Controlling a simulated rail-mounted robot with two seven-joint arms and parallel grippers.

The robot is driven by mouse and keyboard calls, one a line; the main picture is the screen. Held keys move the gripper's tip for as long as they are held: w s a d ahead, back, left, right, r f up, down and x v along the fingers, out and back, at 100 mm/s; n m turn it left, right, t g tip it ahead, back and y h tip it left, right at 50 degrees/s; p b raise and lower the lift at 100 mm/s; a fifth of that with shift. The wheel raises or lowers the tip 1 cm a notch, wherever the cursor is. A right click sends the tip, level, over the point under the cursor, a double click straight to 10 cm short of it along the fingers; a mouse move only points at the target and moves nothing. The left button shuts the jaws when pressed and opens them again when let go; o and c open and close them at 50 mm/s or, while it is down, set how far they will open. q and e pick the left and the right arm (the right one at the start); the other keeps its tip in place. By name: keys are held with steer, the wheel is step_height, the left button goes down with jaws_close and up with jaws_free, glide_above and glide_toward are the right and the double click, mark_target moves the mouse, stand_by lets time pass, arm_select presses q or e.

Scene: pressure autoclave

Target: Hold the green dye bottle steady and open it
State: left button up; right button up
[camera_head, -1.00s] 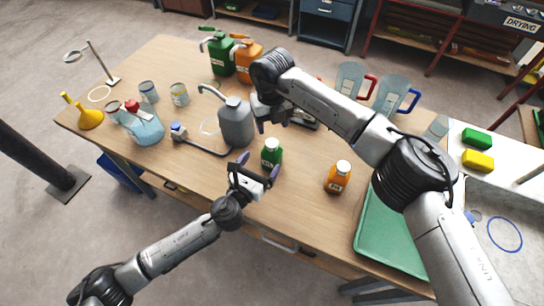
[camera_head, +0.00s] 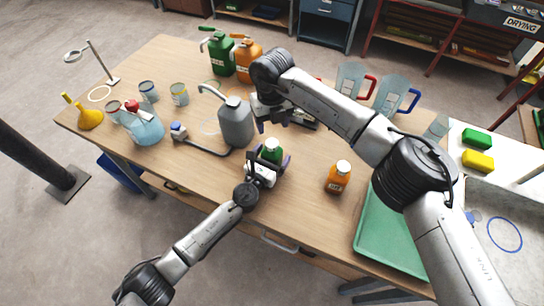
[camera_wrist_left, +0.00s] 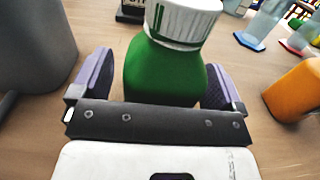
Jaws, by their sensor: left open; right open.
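The green dye bottle (camera_head: 272,150) stands upright on the table with its white cap on. In the left wrist view the green bottle (camera_wrist_left: 165,75) fills the middle, between the two purple fingers. My left gripper (camera_head: 270,158) is open around the bottle, one finger on each side; small gaps seem to show in the wrist view. The bottle's lower part is hidden behind the gripper. My right gripper (camera_head: 273,124) is open and empty, above the table behind the green bottle. Its fingers are partly hidden by its wrist.
A grey can (camera_head: 236,124) stands just left of the green bottle. An orange dye bottle (camera_head: 338,178) stands to the right, near the green tray (camera_head: 385,240). Green (camera_head: 220,55) and orange (camera_head: 248,60) jugs stand at the back. Bare tabletop lies between the two dye bottles.

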mark_target(272, 143)
arm_select(q)
steer(key=shift+c, duration=0.3)
steer(key=c, duration=1.4)
steer(key=shift+c, duration=0.6)
arm_select(e)
steer(key=shift+s+f, duration=0.1)
steer(key=shift+f, duration=0.1)
arm_select(q)
steer(key=shift+c, duration=0.7)
arm_select(e)
steer(key=shift+s+a+f, duration=0.2)
steer(key=shift+a+f, duration=0.05)
steer(key=shift+f, duration=0.05)
arm_select(q)
jaws_close()
arm_select(e)
steer(key=shift+a+r+m+y, duration=0.15)
steer(key=shift+m+y, duration=0.15)
steer(key=m, duration=0.5)
steer(key=shift+w+d+r, duration=0.2)
steer(key=shift+r, duration=0.1)
steer(key=m, duration=0.4)
steer(key=shift+d, duration=0.15)
steer(key=m, duration=0.3)
steer(key=shift+m, duration=0.3)
steer(key=shift+f, duration=4)
